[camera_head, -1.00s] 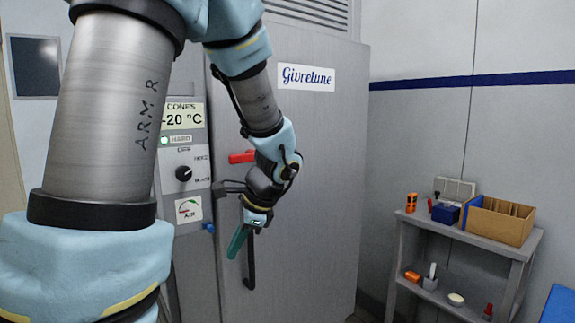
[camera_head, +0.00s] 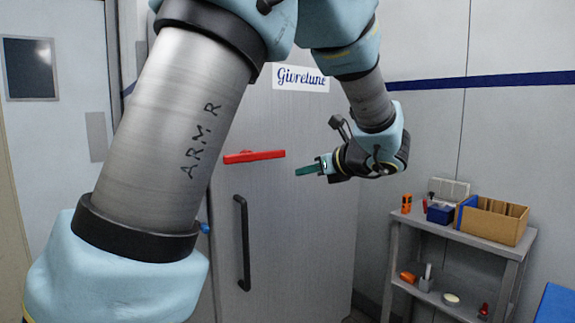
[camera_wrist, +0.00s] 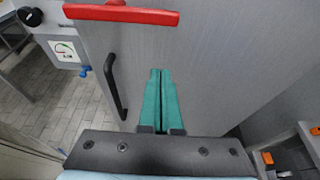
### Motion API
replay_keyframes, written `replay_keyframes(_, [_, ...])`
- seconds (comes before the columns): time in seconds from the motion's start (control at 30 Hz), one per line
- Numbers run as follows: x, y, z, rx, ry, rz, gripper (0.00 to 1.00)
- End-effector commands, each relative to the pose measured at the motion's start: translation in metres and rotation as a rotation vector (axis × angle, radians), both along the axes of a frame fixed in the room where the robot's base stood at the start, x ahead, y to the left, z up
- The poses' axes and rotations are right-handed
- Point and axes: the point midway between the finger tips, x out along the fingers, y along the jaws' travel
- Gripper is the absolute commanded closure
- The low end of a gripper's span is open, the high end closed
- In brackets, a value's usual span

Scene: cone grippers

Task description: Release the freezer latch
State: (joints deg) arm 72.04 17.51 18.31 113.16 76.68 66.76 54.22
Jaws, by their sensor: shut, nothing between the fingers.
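The freezer door (camera_head: 300,230) is a large grey panel with the "Givrelune" sign near its top. The red latch bar (camera_head: 254,156) lies about level across the door's left edge, above the black vertical handle (camera_head: 243,243). In the wrist view, the red latch (camera_wrist: 122,13) runs along the top and the black handle (camera_wrist: 115,86) is left of my fingers. My gripper (camera_head: 297,172) has green fingers, shut and empty. It is just right of the latch's right end in the head view, apart from it. The fingertips (camera_wrist: 160,72) point toward the door in the wrist view.
A grey shelf stand (camera_head: 460,235) is at the right, with a cardboard bin (camera_head: 495,220), an orange item (camera_head: 407,203) and small tools on it. A blue item (camera_head: 557,305) is at the lower right. A door with a dark window (camera_head: 30,68) is at the left.

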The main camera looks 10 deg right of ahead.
Motion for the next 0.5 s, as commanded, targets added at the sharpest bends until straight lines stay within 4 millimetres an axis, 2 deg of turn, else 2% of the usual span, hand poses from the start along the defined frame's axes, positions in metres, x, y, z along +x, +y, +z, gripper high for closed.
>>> replay_keyframes(0.17, [0.017, 0.009, -0.006, 0.001, 0.001, 0.005, 1.00])
replay_keyframes(0.5, [0.076, 0.038, -0.028, 0.002, 0.002, 0.005, 1.00])
